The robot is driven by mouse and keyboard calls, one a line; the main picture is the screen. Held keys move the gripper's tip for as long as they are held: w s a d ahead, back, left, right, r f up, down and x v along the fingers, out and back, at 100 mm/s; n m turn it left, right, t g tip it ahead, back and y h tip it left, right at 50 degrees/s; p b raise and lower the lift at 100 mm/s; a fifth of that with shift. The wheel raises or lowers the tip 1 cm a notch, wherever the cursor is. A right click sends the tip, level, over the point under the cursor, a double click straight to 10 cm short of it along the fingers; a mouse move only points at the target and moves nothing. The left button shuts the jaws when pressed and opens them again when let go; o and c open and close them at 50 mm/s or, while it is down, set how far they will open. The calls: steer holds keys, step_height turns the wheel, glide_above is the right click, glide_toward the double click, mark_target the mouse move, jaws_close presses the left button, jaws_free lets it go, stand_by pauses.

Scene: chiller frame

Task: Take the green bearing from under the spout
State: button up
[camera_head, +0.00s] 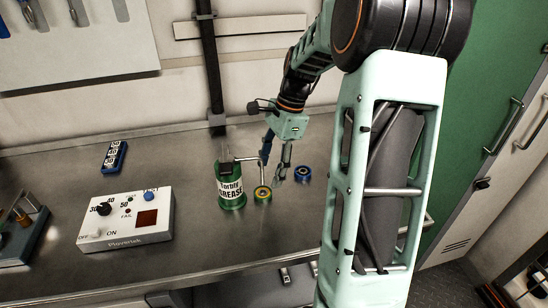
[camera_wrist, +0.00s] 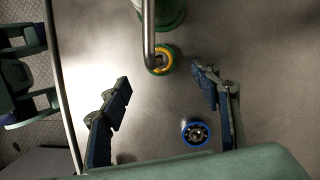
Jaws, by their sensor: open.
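The green bearing (camera_head: 262,194), with a yellow inner ring, lies flat on the bench beside the green grease can (camera_head: 231,190), under the end of its spout (camera_head: 247,158). In the wrist view the bearing (camera_wrist: 160,68) is partly covered by the bent spout pipe (camera_wrist: 149,30). My gripper (camera_head: 272,172) is open and empty above the bench, close to the bearing. In the wrist view the fingertips of my gripper (camera_wrist: 163,75) are spread wide, one to each side of the bearing and apart from it.
A blue-ringed bearing (camera_head: 303,174) lies right of the green one; in the wrist view it (camera_wrist: 195,133) sits near the right finger. A white control box (camera_head: 127,220) and a blue block (camera_head: 114,156) stand left. Bare bench lies in front of the can.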

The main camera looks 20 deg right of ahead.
mark_target(264, 192)
steer(key=x, duration=0.6)
steer(key=shift+f, duration=0.35)
steer(key=shift+c, duration=0.3)
steer(key=c, duration=1.3)
